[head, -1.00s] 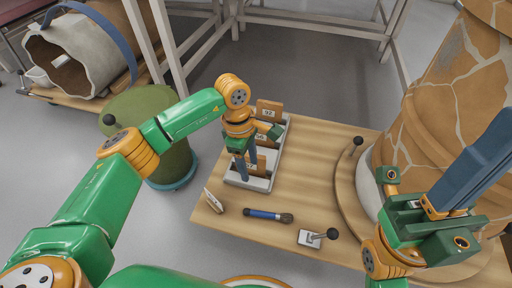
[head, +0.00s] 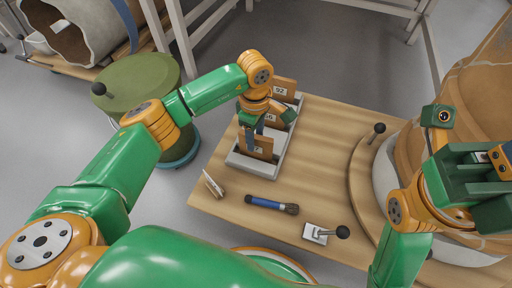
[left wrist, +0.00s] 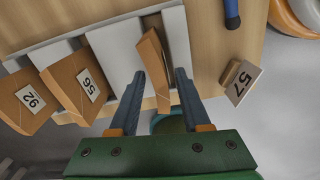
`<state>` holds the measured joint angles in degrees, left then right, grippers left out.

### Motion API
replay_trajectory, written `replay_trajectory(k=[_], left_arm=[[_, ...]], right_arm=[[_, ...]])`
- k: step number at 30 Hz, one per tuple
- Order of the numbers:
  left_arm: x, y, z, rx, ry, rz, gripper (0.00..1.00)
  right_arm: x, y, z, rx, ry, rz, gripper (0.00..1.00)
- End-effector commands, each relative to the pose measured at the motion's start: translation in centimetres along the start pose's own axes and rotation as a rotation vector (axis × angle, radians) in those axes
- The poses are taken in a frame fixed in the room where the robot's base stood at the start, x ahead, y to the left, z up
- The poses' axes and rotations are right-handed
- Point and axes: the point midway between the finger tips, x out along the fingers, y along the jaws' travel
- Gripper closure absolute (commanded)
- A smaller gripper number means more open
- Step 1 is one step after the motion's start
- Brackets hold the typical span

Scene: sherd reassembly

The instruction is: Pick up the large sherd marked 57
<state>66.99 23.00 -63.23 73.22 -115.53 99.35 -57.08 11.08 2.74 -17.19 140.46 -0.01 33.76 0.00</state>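The sherd marked 57 (left wrist: 241,82) stands on the wooden table, outside the rack; in the head view it is a small, tilted piece (head: 213,184) near the table's left edge. My left gripper (left wrist: 158,84) is open above the front of the grey rack (head: 246,165). Its two blue fingers lie either side of a brown sherd (left wrist: 154,68) in the rack, with visible gaps. Sherd 57 is to the right of the fingers in the wrist view. My right gripper (head: 490,172) is at the right edge, its fingertips cut off.
Sherds marked 92 (head: 283,88) and apparently 56 (left wrist: 84,84) stand farther back in the rack. A blue-handled brush (head: 270,204) and a small lever device (head: 318,233) lie on the table (head: 322,150). A large patched vessel (head: 455,110) stands at right.

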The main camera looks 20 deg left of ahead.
Motion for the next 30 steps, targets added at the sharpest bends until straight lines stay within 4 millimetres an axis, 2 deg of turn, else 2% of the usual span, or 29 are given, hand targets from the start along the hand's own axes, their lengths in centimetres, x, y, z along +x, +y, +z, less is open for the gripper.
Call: replay_trajectory(k=[1, 4, 5, 30], left_arm=[[-0.02, 0.0, 0.0, 0.0, 0.0, 0.0, 0.7], [-0.02, 0.0, 0.0, 0.0, 0.0, 0.0, 0.97], [-0.02, 0.0, 0.0, 0.0, 0.0, 0.0, 1.0], [-0.02, 0.01, -0.01, 0.0, 0.0, 0.001, 1.0]], right_arm=[[0.01, 0.0, 0.01, 0.0, 0.0, 0.0, 1.0], [0.0, 0.0, 0.01, 0.0, 0.0, 0.0, 1.0], [0.0, 0.0, 0.01, 0.0, 0.0, 0.0, 1.0], [-0.01, 0.0, 0.0, 0.001, 0.0, 0.001, 1.0]])
